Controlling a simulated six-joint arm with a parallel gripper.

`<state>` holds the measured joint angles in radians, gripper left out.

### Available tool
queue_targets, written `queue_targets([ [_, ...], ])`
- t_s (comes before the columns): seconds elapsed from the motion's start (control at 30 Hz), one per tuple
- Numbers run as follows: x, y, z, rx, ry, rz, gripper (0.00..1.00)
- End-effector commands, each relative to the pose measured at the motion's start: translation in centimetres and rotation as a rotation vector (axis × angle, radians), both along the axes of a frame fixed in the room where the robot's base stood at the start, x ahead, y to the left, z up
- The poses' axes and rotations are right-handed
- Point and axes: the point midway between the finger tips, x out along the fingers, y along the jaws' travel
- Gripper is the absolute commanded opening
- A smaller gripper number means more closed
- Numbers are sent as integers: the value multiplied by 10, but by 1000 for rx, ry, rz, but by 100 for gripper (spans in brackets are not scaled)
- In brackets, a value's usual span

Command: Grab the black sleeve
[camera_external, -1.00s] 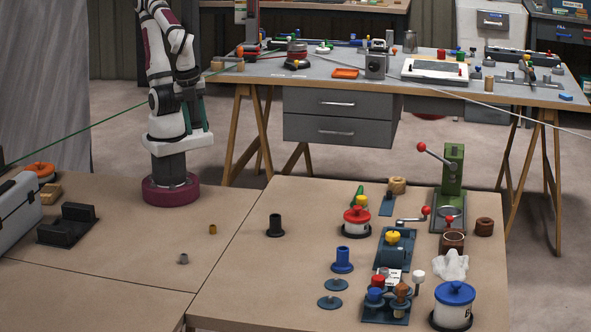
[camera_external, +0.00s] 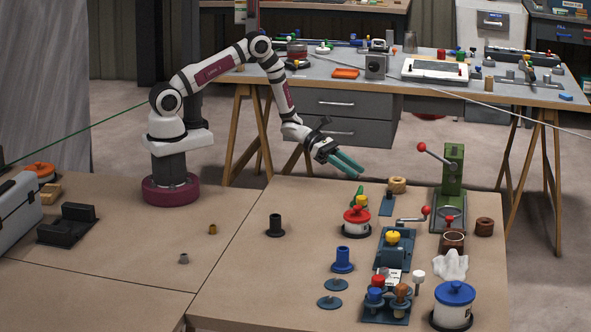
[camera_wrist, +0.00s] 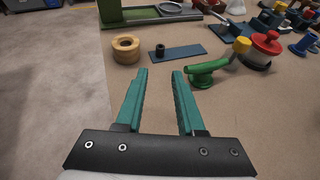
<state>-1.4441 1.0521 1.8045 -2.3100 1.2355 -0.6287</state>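A black flanged sleeve (camera_external: 275,226) stands upright on the near bench, left of the red-lidded pot. I do not make it out in the wrist view. A smaller black ring-like piece (camera_wrist: 160,50) sits on a flat blue plate (camera_wrist: 180,52) in the wrist view. My gripper (camera_external: 347,163) has teal fingers and hangs above the far edge of the near bench, beyond and to the right of the flanged sleeve. In the wrist view my gripper (camera_wrist: 159,73) is open, with nothing between its fingers.
A green-handled piece (camera_wrist: 207,72) lies near my right finger. A tan ring (camera_wrist: 126,48) is ahead. The red-lidded pot (camera_external: 357,221), blue flanged sleeve (camera_external: 342,261) and green press (camera_external: 452,185) stand right of the black sleeve. Bench around the black sleeve is clear.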

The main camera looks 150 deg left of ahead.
Motion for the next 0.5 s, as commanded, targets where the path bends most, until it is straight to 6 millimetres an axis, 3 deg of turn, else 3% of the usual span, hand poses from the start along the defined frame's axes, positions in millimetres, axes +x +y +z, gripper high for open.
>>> queue_targets([
  [0.13,37,13,-16,1,0,-6,38],
  [0.5,92,38,-36,2,1,-7,38],
])
